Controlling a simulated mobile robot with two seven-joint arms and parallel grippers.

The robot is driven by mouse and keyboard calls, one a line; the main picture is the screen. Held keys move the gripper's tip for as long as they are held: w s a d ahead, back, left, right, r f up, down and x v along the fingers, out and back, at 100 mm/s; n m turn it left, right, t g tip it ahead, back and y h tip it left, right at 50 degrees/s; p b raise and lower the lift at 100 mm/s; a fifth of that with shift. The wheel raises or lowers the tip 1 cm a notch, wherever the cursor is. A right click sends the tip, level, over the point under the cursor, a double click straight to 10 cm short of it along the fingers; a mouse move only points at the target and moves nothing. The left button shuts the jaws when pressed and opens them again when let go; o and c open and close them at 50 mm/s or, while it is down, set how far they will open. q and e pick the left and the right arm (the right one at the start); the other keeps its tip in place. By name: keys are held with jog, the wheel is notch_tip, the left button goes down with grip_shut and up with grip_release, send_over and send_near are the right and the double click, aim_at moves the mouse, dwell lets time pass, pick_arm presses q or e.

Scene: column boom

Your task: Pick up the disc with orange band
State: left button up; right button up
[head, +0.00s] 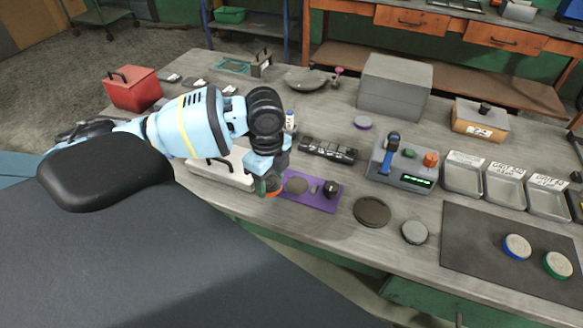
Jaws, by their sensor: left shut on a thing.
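The disc with orange band (273,191) is at the near edge of the workbench, just left of a purple plate. My left gripper (269,183) points down and is shut on this disc. The gripper hides part of the disc, and its orange edge shows below the fingers. I cannot tell whether the disc touches the bench. My right gripper is not in view.
The purple plate (322,203) is close on the right, a white case (222,172) on the left. A dark round plate (372,212) and grey disc (414,232) lie farther right. A dark mat (480,262) holds blue-banded (516,247) and green-banded (557,264) discs.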

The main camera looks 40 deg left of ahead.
pick_arm(q)
jog(key=s+a, duration=0.1)
jog(key=s, duration=0.1)
jog(key=s+a, duration=0.1)
jog(key=s, duration=0.2)
jog(key=s+a, duration=0.1)
jog(key=s, duration=0.1)
jog(key=shift+s+a+r, duration=0.1)
jog(key=shift+s+r, duration=0.15)
jog(key=shift+r, duration=0.15)
